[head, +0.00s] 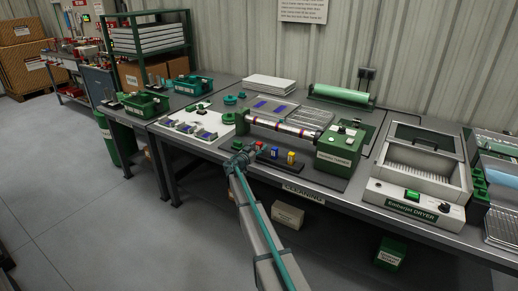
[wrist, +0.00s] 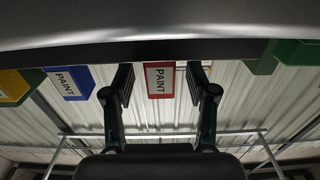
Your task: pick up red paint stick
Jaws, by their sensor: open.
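The red paint stick (head: 260,145) stands on the dark strip at the front of the machine on the bench, partly hidden by my gripper (head: 251,151). In the wrist view, the red paint stick (wrist: 159,92) has a white PAINT label and appears between the two open fingers of my gripper (wrist: 160,76). A gap shows on each side of it, and the fingers are not closed on it. The picture there is upside down.
A blue paint stick (head: 274,153) and a yellow paint stick (head: 291,158) stand to the right of the red one. The green machine box (head: 340,147) is further right, and a long roller (head: 280,127) lies behind. A green part (wrist: 297,52) shows in the wrist view.

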